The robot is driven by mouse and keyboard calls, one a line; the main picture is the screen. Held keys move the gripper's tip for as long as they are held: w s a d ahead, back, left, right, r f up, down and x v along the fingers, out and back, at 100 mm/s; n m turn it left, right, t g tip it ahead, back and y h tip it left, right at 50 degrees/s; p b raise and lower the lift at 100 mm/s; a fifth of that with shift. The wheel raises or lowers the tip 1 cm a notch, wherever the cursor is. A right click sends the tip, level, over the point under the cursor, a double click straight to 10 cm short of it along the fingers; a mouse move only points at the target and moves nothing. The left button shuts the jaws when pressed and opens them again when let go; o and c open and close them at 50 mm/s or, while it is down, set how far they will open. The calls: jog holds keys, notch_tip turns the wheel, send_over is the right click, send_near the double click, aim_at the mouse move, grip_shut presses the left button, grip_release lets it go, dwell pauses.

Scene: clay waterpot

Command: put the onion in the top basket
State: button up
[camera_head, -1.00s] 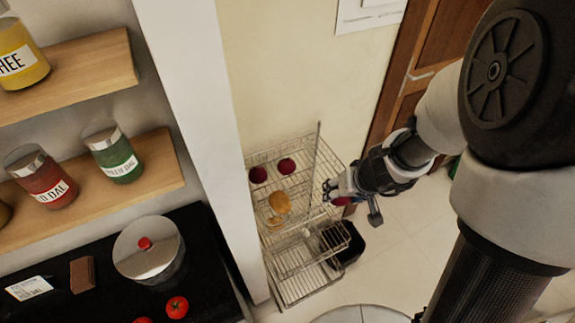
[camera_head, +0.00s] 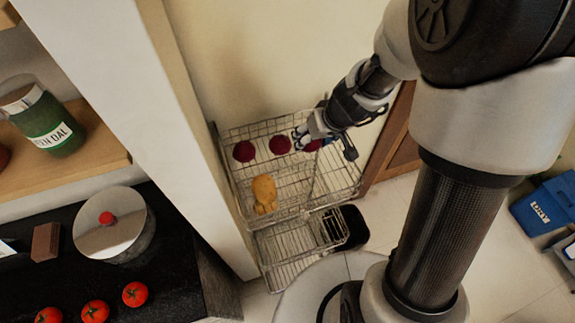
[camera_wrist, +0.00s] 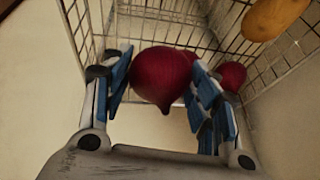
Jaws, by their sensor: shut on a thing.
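A dark red onion (camera_wrist: 162,78) sits between the fingers of my gripper (camera_wrist: 160,85) in the wrist view, and the gripper is shut on it. In the head view the held onion (camera_head: 313,146) shows partly behind my gripper (camera_head: 307,137), at the upper right part of the top basket (camera_head: 298,198) of a wire rack. Two more red onions, the left one (camera_head: 244,151) and the middle one (camera_head: 280,144), are in the top basket. I cannot tell whether the held onion touches the basket.
A white wall edge (camera_head: 185,120) stands left of the rack.

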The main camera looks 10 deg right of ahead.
jog(key=w+r+n+p, duration=0.1)
jog(key=r, duration=0.1)
jog(key=w+r+n+p, duration=0.1)
jog(key=r, duration=0.1)
jog(key=w+a+r+n+p, duration=0.1)
jog(key=r, duration=0.1)
jog(key=shift+w+r+g+y, duration=0.3)
jog(key=shift+w+y, duration=0.05)
jog(key=shift+y, duration=0.05)
notch_tip(320, 180, up, 6)
jog(key=w+d+n+g+y+p, duration=0.1)
jog(key=d+n+p, duration=0.1)
jog(key=n+p, duration=0.15)
jog(key=f+b, duration=0.1)
jog(key=f, duration=0.5)
jog(key=f+b, duration=0.1)
jog(key=f, duration=0.6)
jog(key=f+b, duration=0.1)
jog(key=f, duration=0.6)
jog(key=shift+w+a+f+b, duration=0.1)
jog(key=shift+w+b, duration=0.15)
jog(key=shift+b, duration=0.15)
jog(key=shift+f+b, duration=0.15)
jog(key=shift+b, duration=0.2)
jog(key=o, duration=1.1)
jog(key=shift+s, duration=0.1)
